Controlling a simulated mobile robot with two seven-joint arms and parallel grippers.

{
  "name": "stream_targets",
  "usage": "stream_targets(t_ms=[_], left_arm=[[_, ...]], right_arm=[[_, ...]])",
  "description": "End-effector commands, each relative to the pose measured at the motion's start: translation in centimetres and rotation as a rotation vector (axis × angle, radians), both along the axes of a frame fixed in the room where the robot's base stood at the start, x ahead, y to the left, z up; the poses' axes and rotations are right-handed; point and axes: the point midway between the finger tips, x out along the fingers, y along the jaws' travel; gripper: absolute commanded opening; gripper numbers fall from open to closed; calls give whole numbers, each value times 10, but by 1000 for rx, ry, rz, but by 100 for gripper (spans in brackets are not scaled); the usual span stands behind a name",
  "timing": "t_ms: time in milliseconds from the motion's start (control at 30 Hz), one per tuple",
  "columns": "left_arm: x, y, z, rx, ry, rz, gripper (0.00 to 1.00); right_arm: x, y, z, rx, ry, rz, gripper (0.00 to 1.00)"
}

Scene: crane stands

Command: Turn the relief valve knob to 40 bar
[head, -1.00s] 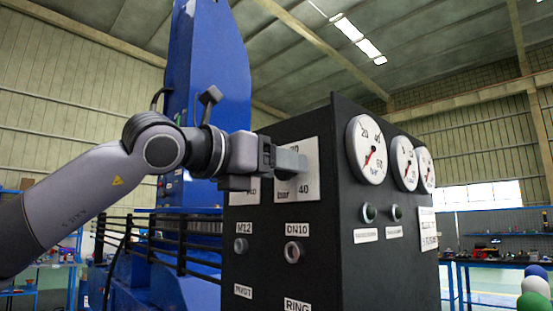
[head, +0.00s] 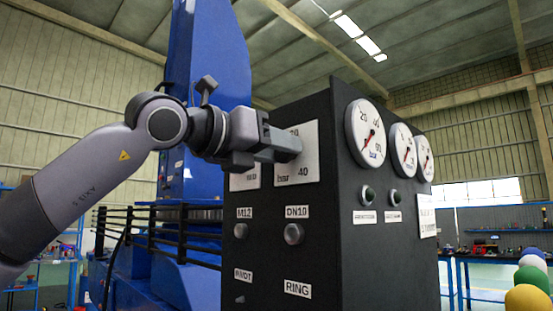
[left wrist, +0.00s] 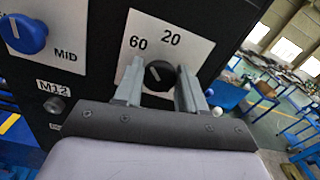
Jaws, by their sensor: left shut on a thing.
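The relief valve knob (left wrist: 158,75) is a small black knob on a white plate (left wrist: 193,48) marked 60 and 20 in the left wrist view. In the head view the plate (head: 308,166) shows "bar" and 40, and my gripper hides the knob. My left gripper (head: 292,148) reaches the plate from the left, and in the left wrist view (left wrist: 160,62) its two fingers stand on either side of the knob, shut on it. My right gripper is not in view.
A blue knob (left wrist: 28,35) on a MID plate sits beside it. Below are M12 (head: 240,230) and DN10 (head: 293,234) fittings. Black rails (head: 160,230) stand at left.

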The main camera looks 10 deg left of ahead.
Motion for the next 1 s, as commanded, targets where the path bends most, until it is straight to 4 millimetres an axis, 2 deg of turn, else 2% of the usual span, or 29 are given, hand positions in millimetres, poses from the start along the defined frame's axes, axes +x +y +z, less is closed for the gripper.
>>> stream_targets(t_ms=[33,100,400,1000], left_arm=[[0,-1,-6,-36,24,-1,10],[0,-1,-6,-88,58,-2,10],[1,1,-5,-324,215,0,10],[1,2,-4,-791,525,0,10]], right_arm=[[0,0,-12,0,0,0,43],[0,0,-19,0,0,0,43],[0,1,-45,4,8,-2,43],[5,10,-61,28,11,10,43]])
